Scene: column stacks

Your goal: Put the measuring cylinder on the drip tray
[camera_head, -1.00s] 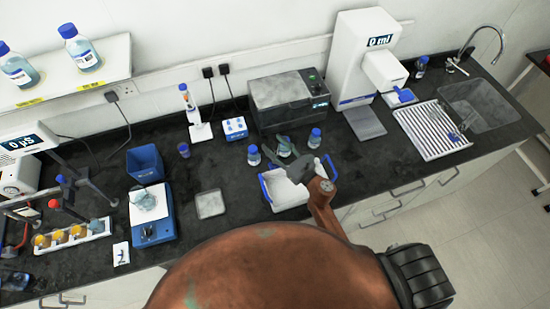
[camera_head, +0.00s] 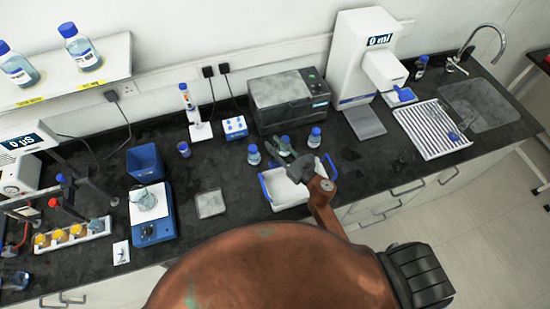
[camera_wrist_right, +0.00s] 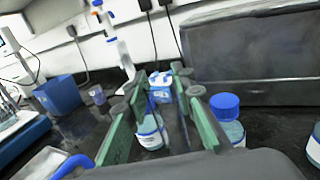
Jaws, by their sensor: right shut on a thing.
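My right gripper (camera_head: 294,160) is above the white tray with blue handles (camera_head: 274,196), its green fingers pointing toward the back of the bench. In the right wrist view the fingers (camera_wrist_right: 160,115) are closed around a clear, see-through thing that is hard to make out. It appears to be the measuring cylinder, seen with a bottle behind it. The drip tray, a flat grey plate (camera_head: 365,122), lies bare in front of the white dispenser (camera_head: 362,62), to the right of the gripper. My left gripper is not in view.
Blue-capped bottles (camera_head: 254,155) (camera_head: 315,138) stand close behind the gripper. A dark grey box (camera_head: 290,98) stands behind them. A draining rack (camera_head: 433,130) and sink (camera_head: 482,104) are at the right. Open bench lies between the white tray and the rack.

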